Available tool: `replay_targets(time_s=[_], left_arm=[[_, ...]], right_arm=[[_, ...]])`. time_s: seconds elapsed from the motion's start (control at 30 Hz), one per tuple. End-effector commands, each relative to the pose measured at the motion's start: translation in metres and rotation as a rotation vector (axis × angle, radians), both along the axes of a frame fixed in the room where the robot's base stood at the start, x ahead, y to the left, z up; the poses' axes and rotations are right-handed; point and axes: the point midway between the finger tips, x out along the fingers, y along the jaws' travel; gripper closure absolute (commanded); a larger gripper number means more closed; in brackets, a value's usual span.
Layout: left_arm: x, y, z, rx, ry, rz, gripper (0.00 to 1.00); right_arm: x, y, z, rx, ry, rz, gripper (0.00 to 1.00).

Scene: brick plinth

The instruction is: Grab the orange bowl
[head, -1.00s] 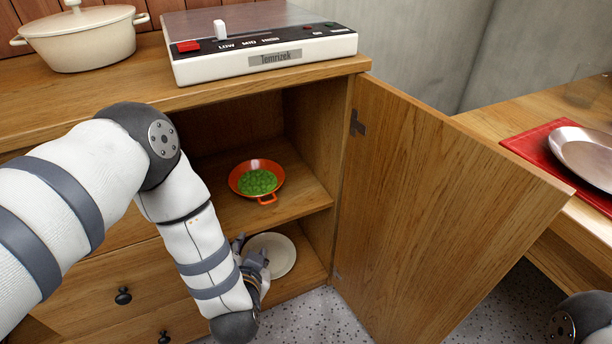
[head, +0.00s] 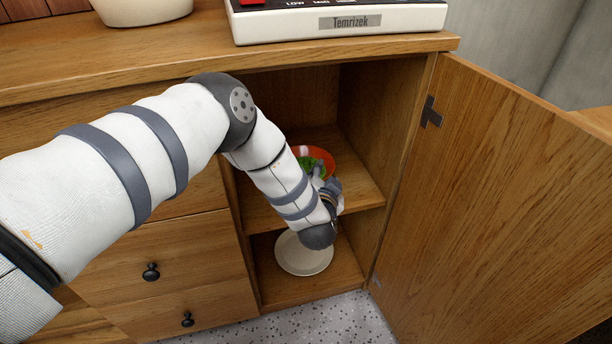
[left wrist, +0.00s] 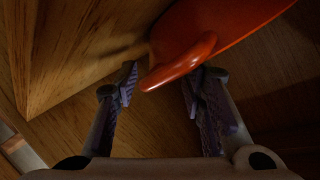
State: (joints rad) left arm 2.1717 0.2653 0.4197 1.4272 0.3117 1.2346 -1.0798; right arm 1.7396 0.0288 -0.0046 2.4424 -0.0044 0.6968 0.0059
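The orange bowl (head: 325,156) sits on the middle shelf inside the open cabinet, with green pieces (head: 311,164) in it. My left arm partly covers it in the head view. My left gripper (head: 320,173) is at the near side of the bowl. In the left wrist view, the bowl (left wrist: 215,25) is at the top, and its handle (left wrist: 180,67) points down between the spread fingers of the left gripper (left wrist: 160,85). The fingers are open, with a gap on the left of the handle. My right gripper is not in view.
A white plate (head: 303,254) lies on the cabinet's bottom shelf. The open door (head: 510,200) stands at the right, and the cabinet's side wall (head: 385,130) is close to the bowl. A white appliance (head: 340,22) and a cream pot (head: 140,8) stand on top.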

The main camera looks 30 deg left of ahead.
Motion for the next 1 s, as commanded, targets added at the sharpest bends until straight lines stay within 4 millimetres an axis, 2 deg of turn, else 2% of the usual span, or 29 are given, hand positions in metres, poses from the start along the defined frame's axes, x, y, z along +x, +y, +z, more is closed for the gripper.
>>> replay_targets(time_s=[0.27,0.43,0.83,1.0], left_arm=[[0.007,0.003,-0.002,-0.001,0.0,0.0,0.63],[0.006,0.003,-0.002,-0.001,0.0,0.0,1.0],[0.006,0.002,-0.001,-0.001,-0.001,-0.001,1.0],[0.007,0.002,0.007,-0.001,-0.002,-0.002,1.0]], right_arm=[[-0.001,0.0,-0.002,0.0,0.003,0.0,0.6],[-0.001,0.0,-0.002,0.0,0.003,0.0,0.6],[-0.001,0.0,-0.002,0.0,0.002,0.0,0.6],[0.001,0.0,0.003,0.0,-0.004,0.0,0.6]])
